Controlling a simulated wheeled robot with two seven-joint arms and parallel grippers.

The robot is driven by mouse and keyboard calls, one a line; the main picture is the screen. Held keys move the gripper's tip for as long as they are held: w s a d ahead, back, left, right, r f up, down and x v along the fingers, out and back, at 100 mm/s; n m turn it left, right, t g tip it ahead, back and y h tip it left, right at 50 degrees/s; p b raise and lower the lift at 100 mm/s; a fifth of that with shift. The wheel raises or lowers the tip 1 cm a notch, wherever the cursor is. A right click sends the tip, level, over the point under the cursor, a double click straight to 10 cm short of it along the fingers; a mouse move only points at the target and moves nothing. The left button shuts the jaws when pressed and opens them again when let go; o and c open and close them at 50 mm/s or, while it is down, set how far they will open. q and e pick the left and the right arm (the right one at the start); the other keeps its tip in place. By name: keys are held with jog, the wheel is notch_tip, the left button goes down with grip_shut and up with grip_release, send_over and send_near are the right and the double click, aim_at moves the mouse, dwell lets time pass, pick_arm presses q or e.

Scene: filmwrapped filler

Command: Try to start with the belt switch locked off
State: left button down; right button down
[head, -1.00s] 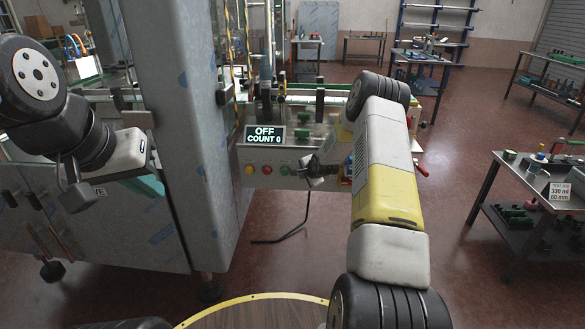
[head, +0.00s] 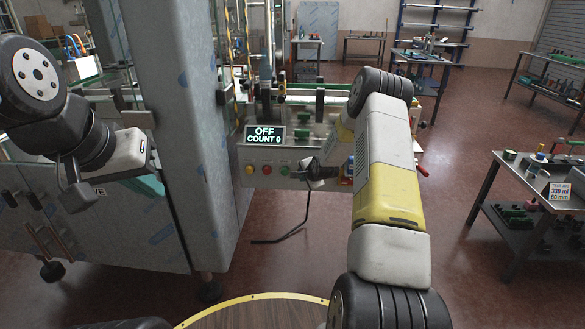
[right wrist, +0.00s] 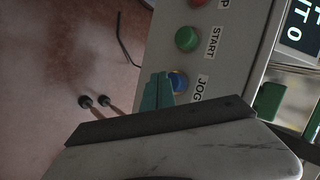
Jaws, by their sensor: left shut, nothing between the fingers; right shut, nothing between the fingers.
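The control panel (head: 262,155) on the machine front carries a yellow button (head: 249,169), a red button (head: 267,170) and a green START button (head: 284,171). START also shows clear in the right wrist view (right wrist: 187,39). The display (head: 264,134) reads OFF, COUNT 0. My right gripper (head: 306,170) is at the panel, right of START; its shut teal fingertips (right wrist: 157,90) partly cover the blue JOG button (right wrist: 179,82). I cannot tell whether they touch it. My left gripper (head: 152,186) is shut beside the grey pillar. I cannot make out a locked belt switch.
A tall metal pillar (head: 185,120) stands between my arms. A red handle (head: 421,170) sticks out at the machine's right end. A black cable (head: 285,237) hangs to the floor. A bench (head: 540,195) with parts stands at the right. The floor between is clear.

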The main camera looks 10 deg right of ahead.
jog(key=shift+s+a, duration=0.1)
jog(key=shift+s, duration=0.1)
jog(key=shift+s+a, duration=0.25)
jog(key=shift+s, duration=0.55)
jog(key=shift+s+a, duration=0.2)
jog(key=shift+s, duration=0.6)
jog(key=shift+s+a, duration=0.25)
jog(key=shift+s, duration=0.55)
